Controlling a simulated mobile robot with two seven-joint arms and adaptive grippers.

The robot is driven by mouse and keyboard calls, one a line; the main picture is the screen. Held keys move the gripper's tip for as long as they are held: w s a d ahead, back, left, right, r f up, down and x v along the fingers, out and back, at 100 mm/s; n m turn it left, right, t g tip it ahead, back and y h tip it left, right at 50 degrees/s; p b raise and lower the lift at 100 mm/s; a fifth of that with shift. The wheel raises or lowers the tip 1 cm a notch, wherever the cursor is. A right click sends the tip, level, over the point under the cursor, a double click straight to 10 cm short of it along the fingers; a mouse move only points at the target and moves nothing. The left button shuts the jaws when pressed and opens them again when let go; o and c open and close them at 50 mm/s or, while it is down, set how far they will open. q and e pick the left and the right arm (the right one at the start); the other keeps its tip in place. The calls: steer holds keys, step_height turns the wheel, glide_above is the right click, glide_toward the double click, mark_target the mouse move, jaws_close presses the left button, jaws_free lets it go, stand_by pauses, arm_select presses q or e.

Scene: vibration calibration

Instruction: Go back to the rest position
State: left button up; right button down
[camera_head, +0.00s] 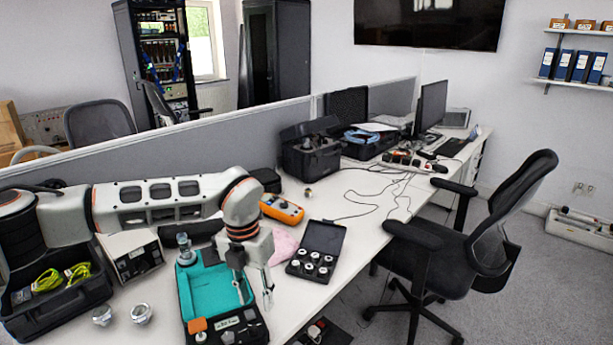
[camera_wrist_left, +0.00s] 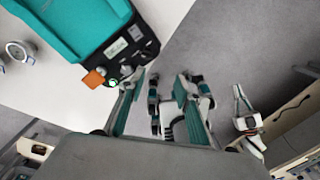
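My left arm comes in from the left in the head view, with the left gripper (camera_head: 254,290) pointing down over the right side of a teal-lined case (camera_head: 215,284). Its two fingers are apart with nothing between them. In the left wrist view the gripper's fingers (camera_wrist_left: 157,95) are also spread and empty, beside the case's dark front part with an orange piece (camera_wrist_left: 95,78). The teal lining (camera_wrist_left: 70,25) shows at the upper left there.
A black case with several round metal weights (camera_head: 316,258) lies right of the gripper. An orange device (camera_head: 282,209) and a pink cloth (camera_head: 283,246) lie behind it. Two metal pieces (camera_head: 122,314) sit at left. An office chair (camera_head: 455,250) stands at the desk's right.

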arm_select(q)
steer(key=s+d+f+m+g+h, duration=0.1)
steer(key=s+d+f+g+h, duration=0.15)
steer(key=s+d, duration=0.5)
steer(key=s+d+f+m+g+h, duration=0.1)
steer(key=s+d+h, duration=0.35)
steer(key=d, duration=0.55)
steer(key=s+d+r+n+g+h, duration=0.1)
steer(key=s+d+r+n+h, duration=0.15)
steer(key=d+r+h, duration=0.2)
steer(key=s+d+r+n+h, duration=0.1)
steer(key=s+d+r+h, duration=0.3)
steer(key=d, duration=0.2)
steer(key=w+a+r+n+t+h, duration=0.2)
steer(key=w+a+n+t+h, duration=0.25)
steer(key=w+n+t, duration=0.75)
steer(key=a+f+n+t+y, duration=0.9)
steer(key=a+f+n, duration=0.2)
steer(key=n, duration=0.3)
steer(key=s+a+f+n+g+y, duration=0.2)
steer(key=s+a+f+n+y, duration=0.1)
steer(key=s+a+f, duration=0.4)
steer(key=s+a+f+n+g+y, duration=0.3)
steer(key=s+a+f+y, duration=0.3)
steer(key=a+f, duration=0.4)
step_height(320, 180, down, 5)
steer(key=shift+s+a+f+n, duration=0.1)
steer(key=shift+s+a+n, duration=0.3)
steer(key=shift+s+n, duration=0.3)
